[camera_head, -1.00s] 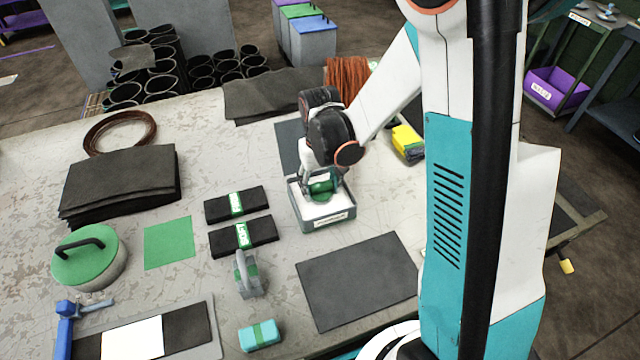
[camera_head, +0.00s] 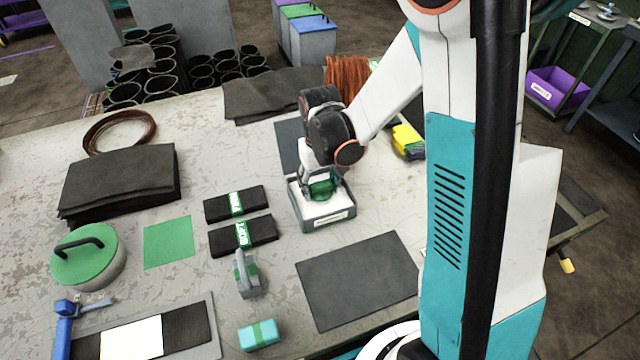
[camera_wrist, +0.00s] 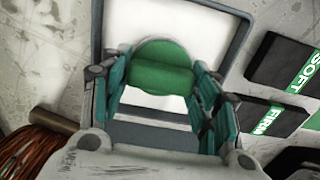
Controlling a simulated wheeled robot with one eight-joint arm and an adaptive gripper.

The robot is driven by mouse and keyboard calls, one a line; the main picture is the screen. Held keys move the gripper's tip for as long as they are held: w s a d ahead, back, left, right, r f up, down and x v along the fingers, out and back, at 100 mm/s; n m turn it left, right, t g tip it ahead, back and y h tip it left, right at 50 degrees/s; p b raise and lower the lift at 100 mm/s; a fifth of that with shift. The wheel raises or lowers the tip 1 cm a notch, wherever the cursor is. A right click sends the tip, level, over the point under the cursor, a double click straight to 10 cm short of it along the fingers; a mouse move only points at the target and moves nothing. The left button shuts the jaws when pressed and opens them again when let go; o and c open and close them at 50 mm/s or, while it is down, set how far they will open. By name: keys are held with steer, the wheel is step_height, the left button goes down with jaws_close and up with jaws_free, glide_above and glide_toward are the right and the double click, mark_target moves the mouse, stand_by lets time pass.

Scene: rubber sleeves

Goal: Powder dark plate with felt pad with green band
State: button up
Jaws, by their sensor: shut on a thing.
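My gripper (camera_wrist: 162,95) is shut on the green-topped felt pad (camera_wrist: 165,65), with a finger on each side of it. The pad also shows in the head view (camera_head: 322,187), low inside a grey tray (camera_head: 328,223) that holds white powder (camera_head: 308,208). The pad's underside is hidden, so I cannot tell how far it touches the powder. One dark plate (camera_head: 358,280) lies flat and bare on the table in front of the tray. Another dark sheet (camera_head: 288,145) lies behind the tray, partly hidden by my arm.
Two black blocks with green bands (camera_head: 237,204) (camera_head: 243,236) lie left of the tray. A grey-handled tool (camera_head: 246,274) and a teal block (camera_head: 260,335) stand nearer. A green-lidded pot (camera_head: 88,257) is at left.

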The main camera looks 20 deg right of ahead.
mark_target(320, 182)
stand_by(0.6)
steer(key=shift+r+p, duration=2.4)
steer(key=shift+r, duration=1.1)
steer(key=shift+w+f, duration=0.1)
steer(key=shift+w+f, duration=1)
steer(key=shift+f, duration=0.2)
steer(key=shift+a, duration=0.1)
